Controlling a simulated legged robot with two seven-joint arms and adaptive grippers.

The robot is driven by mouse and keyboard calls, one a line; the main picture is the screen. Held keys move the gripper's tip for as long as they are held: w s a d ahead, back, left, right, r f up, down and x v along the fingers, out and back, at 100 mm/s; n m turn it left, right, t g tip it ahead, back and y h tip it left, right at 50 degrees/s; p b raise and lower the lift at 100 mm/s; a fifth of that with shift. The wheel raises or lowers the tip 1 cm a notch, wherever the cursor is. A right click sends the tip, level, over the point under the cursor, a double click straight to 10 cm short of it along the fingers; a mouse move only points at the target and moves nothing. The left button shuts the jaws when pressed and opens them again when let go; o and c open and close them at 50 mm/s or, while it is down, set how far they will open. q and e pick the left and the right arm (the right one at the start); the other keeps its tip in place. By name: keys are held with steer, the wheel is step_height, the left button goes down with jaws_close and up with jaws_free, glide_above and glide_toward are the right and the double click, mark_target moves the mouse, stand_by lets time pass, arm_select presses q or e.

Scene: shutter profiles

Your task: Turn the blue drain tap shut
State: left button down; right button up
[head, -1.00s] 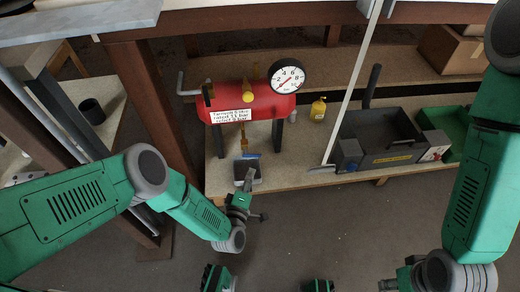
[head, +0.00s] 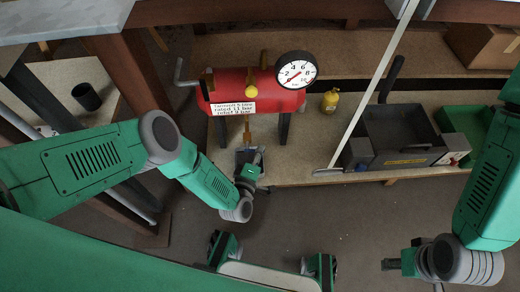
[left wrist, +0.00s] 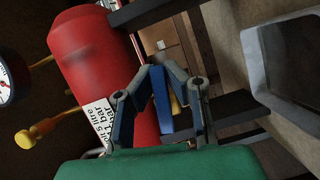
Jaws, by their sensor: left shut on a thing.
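The red air tank (head: 240,88) stands on dark legs on the bench, with a white label and a round gauge (head: 296,71). Its blue drain tap (left wrist: 161,98) shows in the left wrist view as a narrow blue lever beside the tank. My left gripper (left wrist: 163,82) is shut on this lever, one finger on each side. In the head view my left gripper (head: 255,158) is below the tank and hides most of the tap. My right gripper (head: 388,265) is low at the right, away from the tank; its fingers are too small to judge.
A pale pole (head: 375,85) slants across the bench.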

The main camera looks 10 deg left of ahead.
arm_select(q)
steer(key=shift+d+r+n+t, duration=0.1)
steer(key=shift+r+n+t, duration=0.3)
steer(key=shift+n, duration=0.5)
steer(key=c, duration=1.6)
jaws_free()
steer(key=shift+o, duration=0.2)
steer(key=s, duration=0.7)
steer(key=shift+s+a+f, duration=0.15)
steer(key=shift+s+a, duration=0.1)
steer(key=shift+a, duration=0.2)
